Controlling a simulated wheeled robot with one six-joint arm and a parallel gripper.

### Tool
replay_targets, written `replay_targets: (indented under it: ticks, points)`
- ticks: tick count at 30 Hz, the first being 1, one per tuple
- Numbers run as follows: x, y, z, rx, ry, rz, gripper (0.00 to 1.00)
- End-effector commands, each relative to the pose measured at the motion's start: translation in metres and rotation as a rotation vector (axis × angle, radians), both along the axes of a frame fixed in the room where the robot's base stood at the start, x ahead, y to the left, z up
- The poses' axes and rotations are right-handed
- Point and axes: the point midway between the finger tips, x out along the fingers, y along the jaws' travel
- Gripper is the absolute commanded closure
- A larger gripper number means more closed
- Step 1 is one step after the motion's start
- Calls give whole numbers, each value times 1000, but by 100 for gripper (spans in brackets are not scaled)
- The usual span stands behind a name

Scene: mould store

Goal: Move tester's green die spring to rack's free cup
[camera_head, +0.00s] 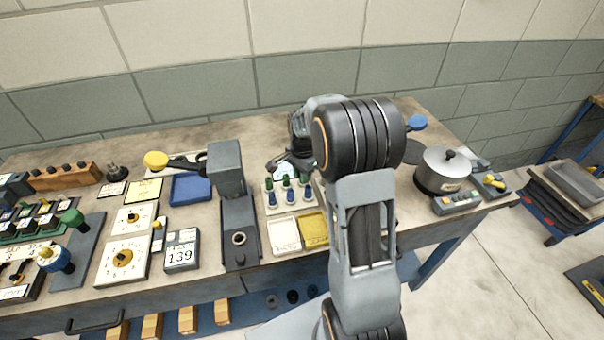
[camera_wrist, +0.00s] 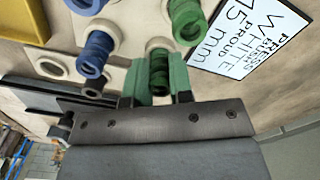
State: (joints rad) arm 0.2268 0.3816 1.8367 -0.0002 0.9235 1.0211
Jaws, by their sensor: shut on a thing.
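My gripper (camera_wrist: 158,82) is shut on a green die spring (camera_wrist: 159,68), which stands between its green finger pads in the wrist view. The held spring's far end is at a pale cup of the rack (camera_wrist: 128,45); I cannot tell whether it is in the cup or just above it. Blue springs (camera_wrist: 95,50) and another green spring (camera_wrist: 188,20) stand in nearby cups. One cup (camera_wrist: 52,68) at the left looks empty. In the head view my gripper (camera_head: 287,168) is at the rack's back, partly hidden. The grey tester (camera_head: 240,220) stands left of the rack, with no spring visible on it.
A lettered card (camera_wrist: 245,38) lies beside the rack. White (camera_head: 285,234) and yellow (camera_head: 315,228) trays sit in front of the rack. A blue tray (camera_head: 190,189) and the tester's yellow-knobbed lever (camera_head: 157,160) are to the left. A pot (camera_head: 445,172) stands at the right.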

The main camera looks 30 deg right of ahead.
Motion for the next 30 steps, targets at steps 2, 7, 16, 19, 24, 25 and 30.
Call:
replay_targets:
  ticks: [2, 7, 16, 19, 24, 25, 30]
  points:
    - [0, 0, -2, 0, 0, 0, 100]
    - [0, 0, -4, 0, 0, 0, 100]
    - [0, 0, -4, 0, 0, 0, 73]
    - [0, 0, -4, 0, 0, 0, 64]
    - [0, 0, -4, 0, 0, 0, 49]
    - [0, 0, -4, 0, 0, 0, 49]
    - [0, 0, -4, 0, 0, 0, 44]
